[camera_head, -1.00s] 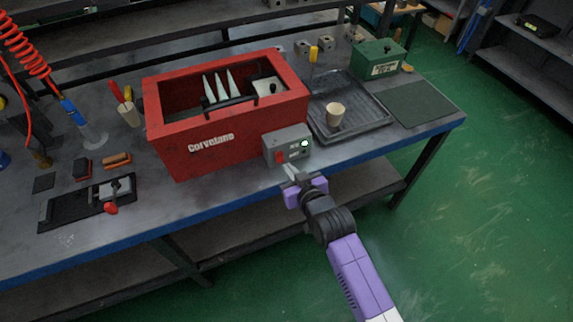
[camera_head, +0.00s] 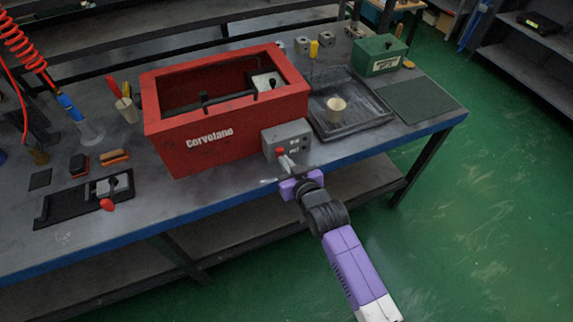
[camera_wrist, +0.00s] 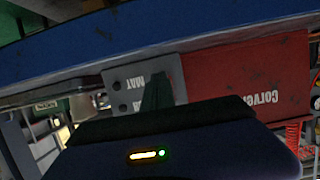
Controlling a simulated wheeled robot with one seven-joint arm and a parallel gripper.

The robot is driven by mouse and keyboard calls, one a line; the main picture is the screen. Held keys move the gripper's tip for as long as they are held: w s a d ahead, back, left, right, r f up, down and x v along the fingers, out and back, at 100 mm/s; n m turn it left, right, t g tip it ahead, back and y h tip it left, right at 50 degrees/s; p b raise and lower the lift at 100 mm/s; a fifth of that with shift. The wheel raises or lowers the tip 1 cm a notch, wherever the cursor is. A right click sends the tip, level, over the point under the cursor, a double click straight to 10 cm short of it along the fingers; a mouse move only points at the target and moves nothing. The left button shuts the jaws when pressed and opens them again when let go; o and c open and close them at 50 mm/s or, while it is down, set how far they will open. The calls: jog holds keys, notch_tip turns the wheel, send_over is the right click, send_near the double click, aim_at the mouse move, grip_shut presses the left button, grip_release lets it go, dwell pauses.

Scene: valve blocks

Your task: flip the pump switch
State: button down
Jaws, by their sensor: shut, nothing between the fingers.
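The grey switch box (camera_head: 298,137) is on the front of the red tank (camera_head: 212,141) marked "Corveland", near its right end. Its red switch (camera_head: 281,150) is tipped up, and no lamp on the box is lit. My gripper (camera_head: 286,161) is shut and empty, its tips at or just below the switch; I cannot tell whether they touch it. In the wrist view the grey box (camera_wrist: 136,86) appears upside down behind my dark fingers (camera_wrist: 156,93), which hide the switch there. No white jets show inside the tank.
A black tray (camera_head: 357,122) with a beige cup (camera_head: 336,109) lies right of the box. A green box (camera_head: 379,57) stands behind it. A black plate with a red-handled valve (camera_head: 107,194) lies at left.

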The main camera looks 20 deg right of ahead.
jog(key=shift+r, duration=0.15)
jog(key=shift+r+p, duration=0.7)
jog(key=shift+r, duration=0.15)
jog(key=shift+s, duration=0.1)
